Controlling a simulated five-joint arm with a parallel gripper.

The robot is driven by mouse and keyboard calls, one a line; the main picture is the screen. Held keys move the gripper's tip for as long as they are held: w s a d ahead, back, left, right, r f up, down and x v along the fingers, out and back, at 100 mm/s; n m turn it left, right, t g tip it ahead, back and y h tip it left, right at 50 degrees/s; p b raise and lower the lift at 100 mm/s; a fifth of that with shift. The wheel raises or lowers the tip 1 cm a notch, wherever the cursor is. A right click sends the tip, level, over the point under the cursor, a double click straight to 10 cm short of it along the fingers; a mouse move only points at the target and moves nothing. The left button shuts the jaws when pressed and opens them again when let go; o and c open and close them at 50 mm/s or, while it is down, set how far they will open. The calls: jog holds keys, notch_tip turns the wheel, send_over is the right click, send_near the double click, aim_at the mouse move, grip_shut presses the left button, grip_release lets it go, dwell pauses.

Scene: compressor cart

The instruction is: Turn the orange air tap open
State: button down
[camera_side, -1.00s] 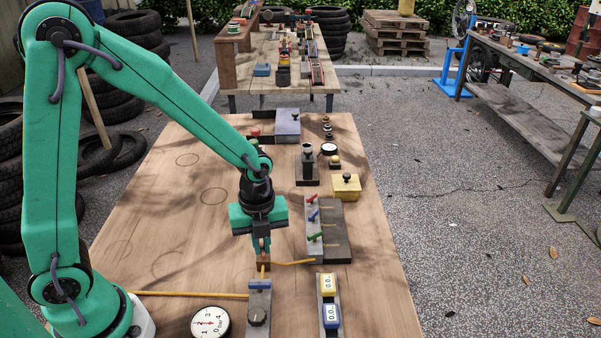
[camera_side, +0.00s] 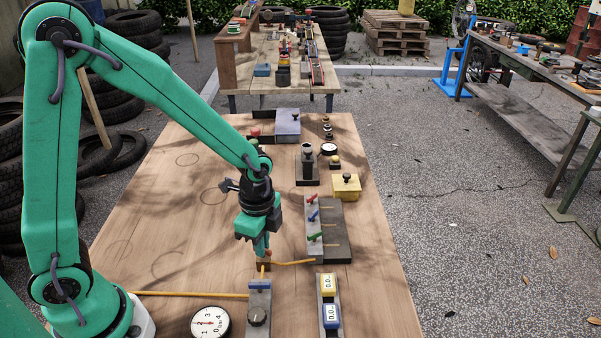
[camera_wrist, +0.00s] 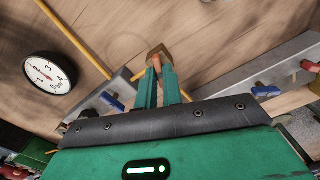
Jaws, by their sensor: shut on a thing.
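The air tap (camera_side: 263,264) is a small brass-brown block on the wooden bench, with orange at its top. In the wrist view its brown body (camera_wrist: 158,51) shows just beyond my fingertips, with a bit of orange between them. My gripper (camera_side: 262,253) points straight down over the tap. In the wrist view my gripper (camera_wrist: 159,72) has its two green fingers close together, shut on the tap's orange handle. The fingers hide most of the handle, so its exact angle is hard to tell.
Yellow hose (camera_side: 190,294) runs along the bench at left. A round gauge (camera_side: 211,322) and a grey block with a blue part and black knob (camera_side: 259,307) stand in front. A panel with coloured levers (camera_side: 314,230) is close at right. The bench's left middle is clear.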

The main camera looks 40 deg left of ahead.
jog(key=shift+n, duration=1.7)
jog(key=c, duration=1.5)
grip_release()
jog(key=shift+c, duration=0.2)
jog(key=shift+r, duration=0.1)
jog(key=shift+r, duration=3.85)
